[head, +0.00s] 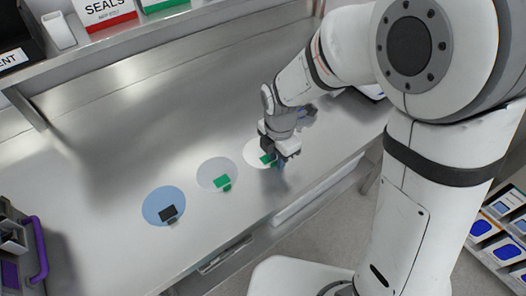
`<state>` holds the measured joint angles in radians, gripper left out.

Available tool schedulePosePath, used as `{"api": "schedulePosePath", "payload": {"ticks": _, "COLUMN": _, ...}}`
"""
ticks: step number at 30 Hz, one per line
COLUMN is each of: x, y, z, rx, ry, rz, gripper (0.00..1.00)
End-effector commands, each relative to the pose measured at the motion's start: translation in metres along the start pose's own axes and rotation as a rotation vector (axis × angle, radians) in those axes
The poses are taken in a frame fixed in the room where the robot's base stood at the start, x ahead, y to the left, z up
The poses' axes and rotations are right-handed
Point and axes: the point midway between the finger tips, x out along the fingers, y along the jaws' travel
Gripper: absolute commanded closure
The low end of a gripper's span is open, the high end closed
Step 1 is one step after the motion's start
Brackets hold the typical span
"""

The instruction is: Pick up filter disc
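Three flat discs lie in a row on the metal bench. A blue disc (160,200) with a dark tab is at the left. A light grey disc (212,170) with a green tab is in the middle. A white disc (256,148) with a green tab is at the right. I cannot tell which is called the filter disc. My gripper (280,160) points down over the right part of the white disc, beside its green tab, and hides part of it. I cannot tell whether the fingers touch the tab or are closed.
The bench (110,140) is clear behind and left of the discs. A shelf (150,40) with a red-edged SEALS sign runs along the back. A bin with a purple handle (38,250) stands at the lower left. Blue-marked boxes (482,228) are at the lower right.

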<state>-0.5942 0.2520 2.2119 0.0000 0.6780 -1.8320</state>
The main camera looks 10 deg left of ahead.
Motion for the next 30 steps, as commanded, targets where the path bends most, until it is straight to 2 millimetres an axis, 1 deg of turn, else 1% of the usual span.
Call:
{"api": "schedulePosePath", "payload": {"ticks": 1, "x": 0.000, "y": 0.000, "z": 0.000, "rx": 0.000, "ry": 0.000, "rz": 0.000, "gripper": 0.82}}
{"api": "schedulePosePath", "payload": {"ticks": 6, "x": 0.000, "y": 0.000, "z": 0.000, "rx": 0.001, "ry": 0.000, "rz": 0.000, "gripper": 0.96}}
{"api": "schedulePosePath", "payload": {"ticks": 8, "x": 0.000, "y": 0.000, "z": 0.000, "rx": 0.001, "ry": 0.000, "rz": 0.000, "gripper": 1.00}}
{"api": "schedulePosePath", "payload": {"ticks": 22, "x": -0.002, "y": 0.000, "z": 0.001, "rx": 0.002, "ry": 0.000, "rz": 0.002, "gripper": 1.00}}
{"api": "schedulePosePath", "payload": {"ticks": 26, "x": -0.017, "y": 0.001, "z": 0.001, "rx": 0.002, "ry": -0.001, "rz": 0.005, "gripper": 1.00}}
{"api": "schedulePosePath", "payload": {"ticks": 30, "x": -0.045, "y": 0.001, "z": 0.001, "rx": 0.002, "ry": -0.002, "rz": 0.007, "gripper": 1.00}}
